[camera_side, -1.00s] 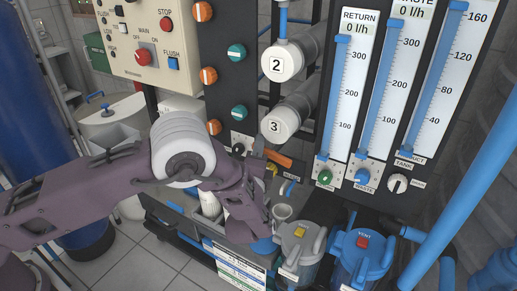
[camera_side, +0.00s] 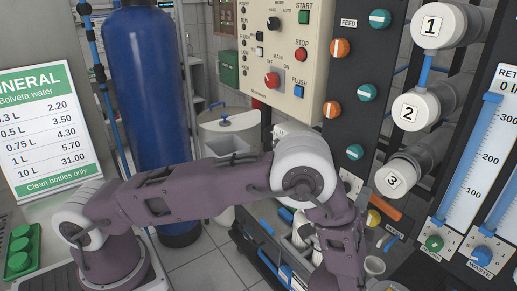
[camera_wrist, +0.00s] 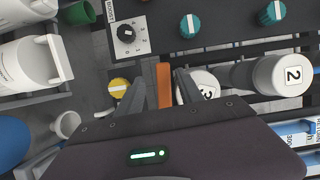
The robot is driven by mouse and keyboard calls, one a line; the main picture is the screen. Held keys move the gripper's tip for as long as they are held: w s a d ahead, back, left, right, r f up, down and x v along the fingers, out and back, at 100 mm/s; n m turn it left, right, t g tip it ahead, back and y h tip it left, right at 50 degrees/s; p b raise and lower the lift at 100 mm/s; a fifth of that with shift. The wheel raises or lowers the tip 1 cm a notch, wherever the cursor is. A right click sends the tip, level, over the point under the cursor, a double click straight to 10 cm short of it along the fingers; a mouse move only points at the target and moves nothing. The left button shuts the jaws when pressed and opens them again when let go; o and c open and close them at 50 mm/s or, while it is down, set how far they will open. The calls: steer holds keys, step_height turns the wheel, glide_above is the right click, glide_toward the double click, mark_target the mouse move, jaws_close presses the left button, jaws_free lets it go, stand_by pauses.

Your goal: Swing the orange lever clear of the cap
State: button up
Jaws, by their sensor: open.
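The orange lever (camera_side: 384,208) is a flat bar below the white end cap marked 3 (camera_side: 393,180) in the side view. In the wrist view the orange lever (camera_wrist: 164,85) stands upright between the two fingers of my gripper (camera_wrist: 160,76). The gripper is open, with a finger on either side of the lever; I cannot tell whether either touches it. A round yellow cap (camera_wrist: 119,87) is just left of the left finger. In the side view the yellow cap (camera_side: 374,218) is beside the lever, and my fingertips are hard to make out. The right finger partly covers cap 3 (camera_wrist: 204,84).
A black booster dial (camera_wrist: 127,34) and teal knobs (camera_wrist: 194,26) are on the dark panel above. White end cap 2 (camera_wrist: 290,75) is at the right. A small white cup (camera_wrist: 66,124) and white bottles (camera_wrist: 25,65) are at the left.

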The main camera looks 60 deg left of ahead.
steer(key=s+a+r+n+g+y, duration=0.2)
steer(key=s+a+r+n+g, duration=0.2)
steer(key=s+a+r+g, duration=0.2)
steer(key=s+a+r+n+g+y, duration=0.2)
steer(key=s+a+r+n+g, duration=0.2)
steer(key=s+a, duration=0.7)
steer(key=shift+s+a+r+g+y, duration=0.25)
steer(key=shift+a+r+g+y, duration=0.05)
steer(key=shift+a+r+g, duration=0.85)
steer(key=s+a+r+n+g+h, duration=0.1)
steer(key=s+r+n+g+h, duration=0.2)
steer(key=s, duration=0.7)
steer(key=s+d+r+n+t+h, duration=0.1)
steer(key=s+d+t+h, duration=0.3)
steer(key=s+d+h, duration=0.4)
steer(key=shift+d+r+n, duration=0.15)
steer(key=shift+d+n, duration=0.35)
